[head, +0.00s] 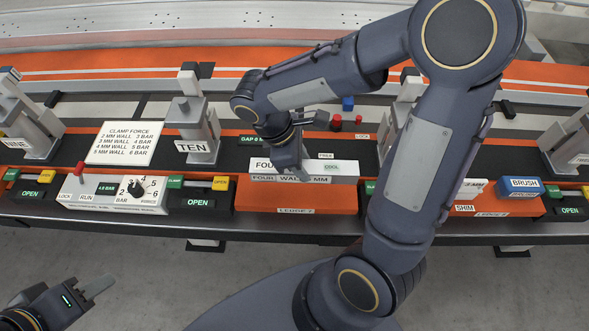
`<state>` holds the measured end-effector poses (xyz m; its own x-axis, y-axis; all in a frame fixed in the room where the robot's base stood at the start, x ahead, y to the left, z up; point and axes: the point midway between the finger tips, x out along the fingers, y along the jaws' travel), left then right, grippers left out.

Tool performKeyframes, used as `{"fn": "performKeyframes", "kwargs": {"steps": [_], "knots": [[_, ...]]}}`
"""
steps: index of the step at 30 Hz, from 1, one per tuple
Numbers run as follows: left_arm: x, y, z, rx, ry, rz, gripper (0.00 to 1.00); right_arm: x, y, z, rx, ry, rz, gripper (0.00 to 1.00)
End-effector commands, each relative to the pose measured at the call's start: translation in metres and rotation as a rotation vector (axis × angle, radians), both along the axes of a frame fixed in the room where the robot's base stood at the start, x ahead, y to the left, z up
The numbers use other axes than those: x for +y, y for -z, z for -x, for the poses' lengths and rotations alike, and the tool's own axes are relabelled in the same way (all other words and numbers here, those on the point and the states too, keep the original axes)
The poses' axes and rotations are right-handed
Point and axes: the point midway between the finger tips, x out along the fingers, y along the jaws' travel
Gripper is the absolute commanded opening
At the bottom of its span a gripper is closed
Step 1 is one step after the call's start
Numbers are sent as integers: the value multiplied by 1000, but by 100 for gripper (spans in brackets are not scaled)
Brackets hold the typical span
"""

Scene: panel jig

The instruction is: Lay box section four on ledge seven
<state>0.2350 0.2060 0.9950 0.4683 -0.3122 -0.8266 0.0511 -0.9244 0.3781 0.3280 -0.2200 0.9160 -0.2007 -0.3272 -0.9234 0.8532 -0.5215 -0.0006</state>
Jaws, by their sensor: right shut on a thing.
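Box section four (335,177) is a pale grey-white bar labelled FOUR, with a wall-thickness label on its front. It lies level at the orange ledge (262,199), whose front label reads LEDGE and a digit that looks like 7. I cannot tell whether the bar rests fully on the ledge or is just above it. My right gripper (303,174) points down and is shut on the bar near its middle. My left gripper (88,291) is low at the left, away from the bench; its jaw opening is unclear.
Clamp TEN (195,147) and a clamp-force card (124,143) stand left of the ledge. A dial box (110,192) sits on the front edge. A blue brush block (519,186) lies on another orange ledge at right. My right arm hides the bench right of the bar.

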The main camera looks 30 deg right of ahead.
Motion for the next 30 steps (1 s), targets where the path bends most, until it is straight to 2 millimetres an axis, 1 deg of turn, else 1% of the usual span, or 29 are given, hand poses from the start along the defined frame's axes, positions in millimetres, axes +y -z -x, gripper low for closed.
{"fn": "performKeyframes", "kwargs": {"steps": [1, 5, 11, 16, 18, 24, 28, 29, 30], "knots": [[0, 1, 0, 0, 0, 0, 36, 1, 9, -6, 4, 0, 0, 5], [0, 1, 0, 0, 0, 0, 36, 3, 20, -17, 1, 0, 0, 5], [0, 1, 0, 0, 0, 0, 36, 5, 32, -25, 1, 2, -1, 5], [0, 4, 0, 0, 0, 0, 36, 4, 57, -24, 2, 2, 1, 5], [0, 4, 0, 0, 0, 0, 36, 5, 60, -24, 0, 1, 0, 5], [0, 4, 0, 0, 0, 0, 36, 5, 60, -24, -2, 1, 0, 5], [0, 8, 0, 0, 0, 0, 36, 5, 64, -24, -2, 1, 0, 5], [0, 8, 0, 0, 0, 0, 36, 5, 64, -24, -1, 1, -1, 37], [0, 7, 0, 0, 0, 0, 36, 5, 63, -24, -1, 1, -1, 42]]}}
